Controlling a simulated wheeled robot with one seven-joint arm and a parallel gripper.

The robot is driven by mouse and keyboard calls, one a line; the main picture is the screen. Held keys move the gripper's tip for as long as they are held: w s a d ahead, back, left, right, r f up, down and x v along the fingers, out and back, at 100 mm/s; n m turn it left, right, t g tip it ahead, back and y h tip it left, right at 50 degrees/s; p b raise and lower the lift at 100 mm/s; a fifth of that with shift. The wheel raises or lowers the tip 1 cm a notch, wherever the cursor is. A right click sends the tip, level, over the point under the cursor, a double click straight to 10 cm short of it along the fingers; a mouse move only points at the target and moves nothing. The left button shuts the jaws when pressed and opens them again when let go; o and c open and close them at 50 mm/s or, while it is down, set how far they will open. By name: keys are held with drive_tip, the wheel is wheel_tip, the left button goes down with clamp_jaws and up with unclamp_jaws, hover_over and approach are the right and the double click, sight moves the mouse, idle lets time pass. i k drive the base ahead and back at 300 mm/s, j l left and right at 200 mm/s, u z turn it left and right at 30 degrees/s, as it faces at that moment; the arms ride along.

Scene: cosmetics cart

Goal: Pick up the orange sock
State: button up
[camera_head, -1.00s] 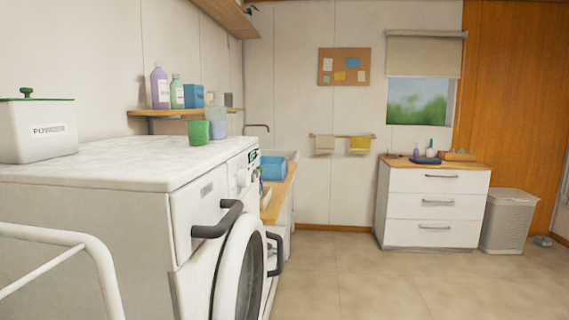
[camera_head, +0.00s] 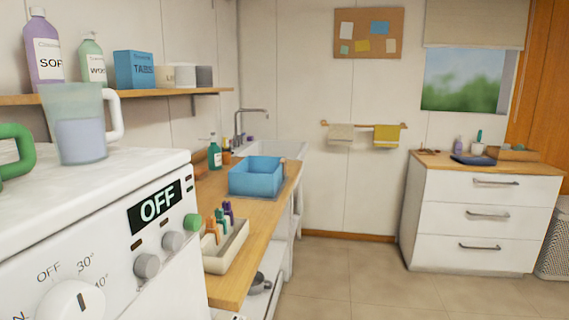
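I cannot make out an orange sock in the head view. My gripper is not in view.
The washing machine (camera_head: 120,235) fills the left front, with a jug (camera_head: 78,125) on top. The wooden counter (camera_head: 243,262) holds a blue basin (camera_head: 257,176). A white chest of drawers (camera_head: 478,215) stands at the back right. The tiled floor (camera_head: 345,285) between is clear.

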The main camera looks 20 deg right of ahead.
sight(283, 160)
drive_tip(key=i+l+u, duration=0.1)
drive_tip(key=i+l, duration=0.9)
drive_tip(key=u, duration=3.05)
drive_tip(key=z, duration=3.05)
drive_tip(key=i+l, duration=0.15)
drive_tip(key=i, duration=0.15)
drive_tip(key=i+l+u, duration=0.1)
drive_tip(key=i, duration=0.2)
drive_tip(key=l, duration=0.1)
